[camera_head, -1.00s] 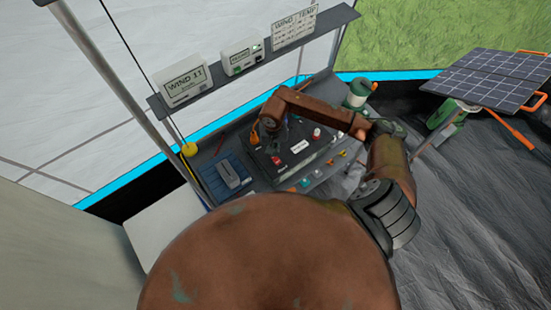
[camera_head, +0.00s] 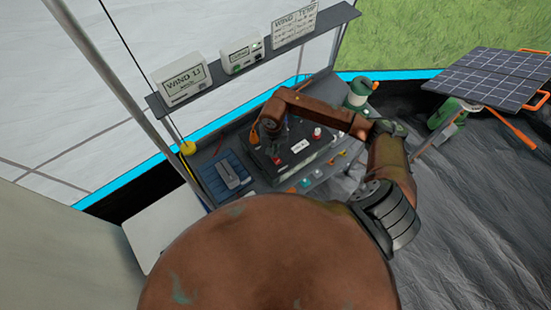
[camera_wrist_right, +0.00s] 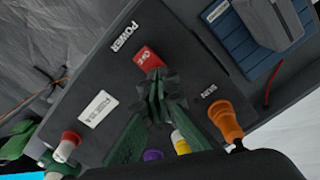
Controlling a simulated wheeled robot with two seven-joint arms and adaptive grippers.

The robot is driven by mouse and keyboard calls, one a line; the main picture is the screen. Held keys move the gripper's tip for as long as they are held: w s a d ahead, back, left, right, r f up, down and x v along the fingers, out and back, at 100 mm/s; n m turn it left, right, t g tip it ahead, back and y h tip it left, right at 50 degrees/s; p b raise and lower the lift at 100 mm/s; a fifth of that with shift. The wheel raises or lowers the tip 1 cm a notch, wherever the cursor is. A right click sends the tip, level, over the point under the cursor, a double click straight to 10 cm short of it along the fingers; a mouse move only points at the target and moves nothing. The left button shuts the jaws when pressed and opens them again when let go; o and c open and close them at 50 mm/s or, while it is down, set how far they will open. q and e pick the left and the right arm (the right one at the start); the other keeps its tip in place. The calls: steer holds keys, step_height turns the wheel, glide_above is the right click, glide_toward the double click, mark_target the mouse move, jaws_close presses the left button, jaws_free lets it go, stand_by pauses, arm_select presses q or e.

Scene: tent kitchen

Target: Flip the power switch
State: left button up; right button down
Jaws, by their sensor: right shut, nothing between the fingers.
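The red power switch (camera_wrist_right: 150,58) sits on a dark panel (camera_wrist_right: 195,65) beside a white "POWER" label (camera_wrist_right: 125,36) in the right wrist view. My right gripper (camera_wrist_right: 156,78) is shut and empty, its green fingertips at the lower edge of the switch. I cannot tell whether they touch it. In the head view my right gripper (camera_head: 272,140) is over the dark panel (camera_head: 305,158), and the arm reaches in from the right. My left gripper is not in view.
An orange knob (camera_wrist_right: 226,120) stands right of the fingers and a red knob (camera_wrist_right: 67,146) to the left. A grey device on a blue base (camera_head: 228,172) lies left of the panel. A shelf with displays (camera_head: 180,78) runs above the bench.

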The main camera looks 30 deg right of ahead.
steer(key=shift+f+b, duration=0.5)
steer(key=shift+f, duration=0.1)
steer(key=shift+r+p, duration=0.35)
steer(key=shift+r, duration=0.55)
steer(key=shift+r+p, duration=0.8)
steer(key=shift+r, duration=1.85)
